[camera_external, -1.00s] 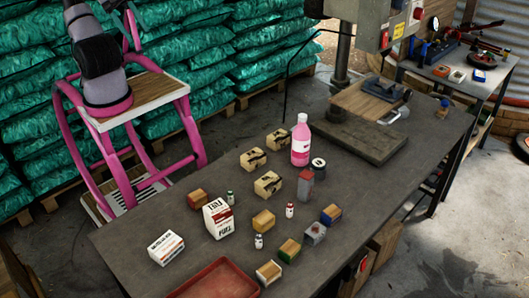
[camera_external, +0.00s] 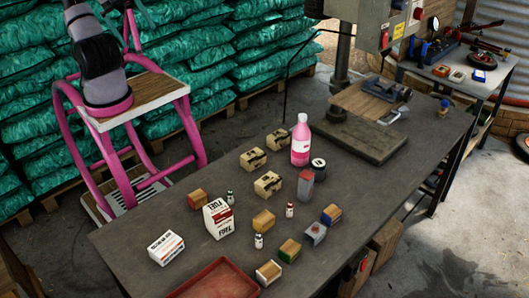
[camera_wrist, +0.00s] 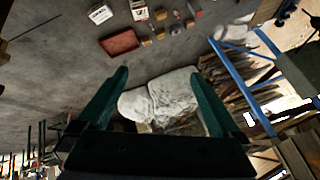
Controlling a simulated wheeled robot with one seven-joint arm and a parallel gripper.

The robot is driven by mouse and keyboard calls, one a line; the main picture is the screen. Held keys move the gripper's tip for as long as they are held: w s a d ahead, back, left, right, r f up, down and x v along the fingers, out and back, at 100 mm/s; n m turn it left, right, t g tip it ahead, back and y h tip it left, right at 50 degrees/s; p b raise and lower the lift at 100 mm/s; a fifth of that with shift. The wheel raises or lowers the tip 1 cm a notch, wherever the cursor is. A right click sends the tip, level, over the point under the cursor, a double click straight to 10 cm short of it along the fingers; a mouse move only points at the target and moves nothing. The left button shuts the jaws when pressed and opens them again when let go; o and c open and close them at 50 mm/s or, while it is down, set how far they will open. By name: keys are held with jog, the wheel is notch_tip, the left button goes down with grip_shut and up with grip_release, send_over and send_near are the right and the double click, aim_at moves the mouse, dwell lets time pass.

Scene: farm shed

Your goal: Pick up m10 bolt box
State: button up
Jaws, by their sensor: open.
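Several small boxes lie on the dark workbench (camera_external: 370,185) in the external view; no label reading M10 is legible, so I cannot tell which is the m10 bolt box. They include a red-brown box (camera_external: 197,198), a yellow box (camera_external: 263,220), a green-and-yellow box (camera_external: 289,250), a blue-and-yellow box (camera_external: 331,214), a grey box with red (camera_external: 315,233) and a white-fronted box (camera_external: 269,272). My gripper (camera_wrist: 159,73) shows only in the wrist view, its green fingers wide apart and empty. The small boxes lie far beyond its fingertips there.
A red tray (camera_external: 217,280) lies at the bench's front edge. A white fuel carton (camera_external: 218,220), a white box (camera_external: 166,247), small bottles and a tall pink bottle (camera_external: 300,142) stand among the boxes. A drill press (camera_external: 342,60) stands at the back.

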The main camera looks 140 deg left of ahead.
jog(key=w+a+f+m+g+y, duration=0.1)
jog(key=w+a+f+g+y, duration=0.55)
jog(key=a+f, duration=0.5)
jog(key=m+g+y, duration=0.3)
jog(key=m+y, duration=0.1)
jog(key=m, duration=0.4)
send_over(249, 156)
jog(key=w+d, duration=0.4)
jog(key=d, duration=0.3)
notch_tip(249, 156, down, 26)
jog(key=s+f+m+t, duration=0.1)
jog(key=f, duration=0.4)
jog(key=s+a+f+m, duration=0.1)
jog(key=f+m, duration=0.1)
jog(key=f, duration=0.3)
jog(key=s+a+f+m+t+y, duration=0.1)
jog(key=s+f+m, duration=0.1)
jog(key=f, duration=0.3)
jog(key=shift+f+t, duration=0.35)
jog(key=shift+f, duration=0.05)
jog(key=x, duration=0.4)
jog(key=shift+a+f, duration=0.25)
jog(key=shift+f, duration=0.05)
jog(key=shift+f+x, duration=0.1)
jog(key=shift+x, duration=1.4)
jog(key=shift+f+x, duration=0.15)
jog(key=shift+x, duration=1.4)
jog(key=shift+r, duration=0.1)
grip_shut()
